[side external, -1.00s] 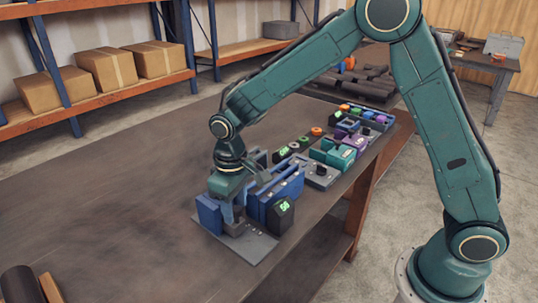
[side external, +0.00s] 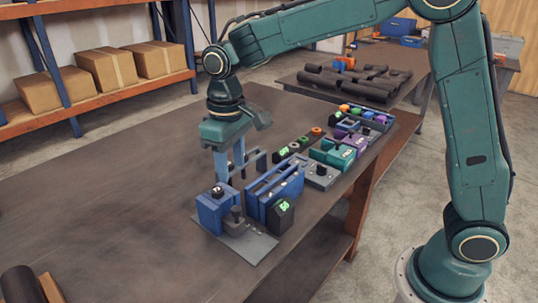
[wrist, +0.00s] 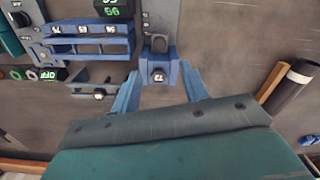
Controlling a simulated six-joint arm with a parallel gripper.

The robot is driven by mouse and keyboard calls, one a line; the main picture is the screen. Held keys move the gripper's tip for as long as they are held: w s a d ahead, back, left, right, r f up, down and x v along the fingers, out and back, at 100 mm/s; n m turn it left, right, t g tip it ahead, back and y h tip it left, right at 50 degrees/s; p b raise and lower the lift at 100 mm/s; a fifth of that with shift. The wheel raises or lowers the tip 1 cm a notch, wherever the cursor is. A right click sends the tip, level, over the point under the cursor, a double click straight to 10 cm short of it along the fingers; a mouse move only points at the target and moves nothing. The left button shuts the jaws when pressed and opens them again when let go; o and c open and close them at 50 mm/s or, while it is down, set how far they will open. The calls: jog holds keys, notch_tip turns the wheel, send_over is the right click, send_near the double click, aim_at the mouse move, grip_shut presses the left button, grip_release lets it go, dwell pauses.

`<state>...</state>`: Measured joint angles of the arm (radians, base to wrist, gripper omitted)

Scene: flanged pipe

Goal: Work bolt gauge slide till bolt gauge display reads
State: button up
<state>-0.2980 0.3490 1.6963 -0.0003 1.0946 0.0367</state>
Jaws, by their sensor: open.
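The bolt gauge appears to be the fixture on a grey plate (side external: 250,246) at the near end of the row. A blue block (side external: 208,214) there holds a dark bolt head (side external: 217,191) with a light mark on top, also visible in the wrist view (wrist: 159,75). A grey upright piece (side external: 235,219), probably the slide, stands right beside the block. A black display (side external: 282,214) with green digits, seemingly 50 or 56, stands at the plate's right. My gripper (side external: 232,175) is open and empty above and behind the block; the wrist view shows its fingers (wrist: 160,80) apart around the bolt head's line of sight.
A blue slotted rack (side external: 274,190) stands beside the fixture. Further along the bench edge are a grey fixture (side external: 317,174), a teal block (side external: 332,153) and coloured parts. A dark cylinder (side external: 18,283) lies at the near left.

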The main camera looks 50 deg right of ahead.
jog(key=shift+r, duration=1.15)
jog(key=s+d+r+m+t, duration=0.1)
jog(key=s+d+r, duration=0.25)
jog(key=s, duration=0.25)
jog(key=s+d+r+t, duration=0.2)
jog(key=s+d+r, duration=0.1)
jog(key=s+d, duration=0.25)
jog(key=s+d+f+m+t, duration=0.2)
jog(key=s+d, duration=0.2)
jog(key=s, duration=0.9)
jog(key=shift+t, duration=0.3)
